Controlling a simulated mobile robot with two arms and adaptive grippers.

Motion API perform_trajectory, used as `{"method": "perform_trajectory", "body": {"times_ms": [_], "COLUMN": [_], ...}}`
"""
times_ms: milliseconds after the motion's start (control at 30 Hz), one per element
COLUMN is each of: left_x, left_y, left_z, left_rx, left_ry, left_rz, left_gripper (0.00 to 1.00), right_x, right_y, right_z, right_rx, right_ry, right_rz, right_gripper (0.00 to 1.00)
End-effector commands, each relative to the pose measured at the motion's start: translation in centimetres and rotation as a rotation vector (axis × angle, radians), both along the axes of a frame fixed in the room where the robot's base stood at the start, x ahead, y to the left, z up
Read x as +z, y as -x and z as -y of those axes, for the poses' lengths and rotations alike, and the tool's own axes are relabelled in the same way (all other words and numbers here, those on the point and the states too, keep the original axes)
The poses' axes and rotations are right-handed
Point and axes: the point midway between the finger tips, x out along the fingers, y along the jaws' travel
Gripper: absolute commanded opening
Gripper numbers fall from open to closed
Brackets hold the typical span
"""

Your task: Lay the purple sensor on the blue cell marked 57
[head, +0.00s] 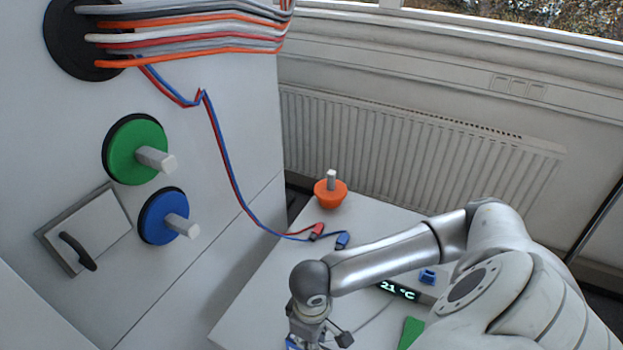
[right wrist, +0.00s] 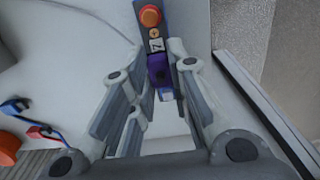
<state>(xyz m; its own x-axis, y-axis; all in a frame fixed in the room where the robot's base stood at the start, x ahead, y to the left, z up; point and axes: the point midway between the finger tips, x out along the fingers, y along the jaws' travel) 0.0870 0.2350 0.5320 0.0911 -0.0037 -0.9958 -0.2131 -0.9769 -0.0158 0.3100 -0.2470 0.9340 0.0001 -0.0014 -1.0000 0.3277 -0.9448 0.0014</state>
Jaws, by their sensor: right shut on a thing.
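My right gripper (right wrist: 158,85) is shut on the purple sensor (right wrist: 157,66), which shows between its fingertips in the right wrist view. Right past the sensor lies a blue cell with an orange-red end (right wrist: 150,15), a plus mark and a white label (right wrist: 156,45). The label shows a 7; the rest of the marking is hidden. I cannot tell whether the sensor touches the cell. In the head view my right gripper (head: 318,334) points down at the lower edge, and a bit of blue shows beside it. The sensor is hidden there. My left gripper is not in view.
A display (head: 398,290) reads 21 °C, with a small blue piece (head: 427,276) behind it. A green piece (head: 411,332) lies on the table (head: 250,300). A cabinet (head: 225,130) stands left.

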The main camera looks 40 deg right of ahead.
Motion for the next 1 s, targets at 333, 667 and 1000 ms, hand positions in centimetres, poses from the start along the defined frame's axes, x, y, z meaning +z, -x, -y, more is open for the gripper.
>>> {"method": "perform_trajectory", "body": {"times_ms": [333,667,1000], "left_x": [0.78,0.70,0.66], "left_y": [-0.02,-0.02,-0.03], "left_z": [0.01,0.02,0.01], "left_rx": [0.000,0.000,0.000], "left_ry": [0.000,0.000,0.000], "left_rz": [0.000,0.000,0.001], "left_gripper": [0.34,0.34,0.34], "right_x": [0.01,-0.33,-0.73], "right_y": [0.02,0.01,0.02], "right_z": [-0.06,-0.04,-0.02], "right_rx": [0.001,0.001,0.001], "right_ry": [-0.001,0.000,0.000], "right_rz": [0.001,0.000,0.000], "right_gripper": [0.00,0.00,0.00]}}
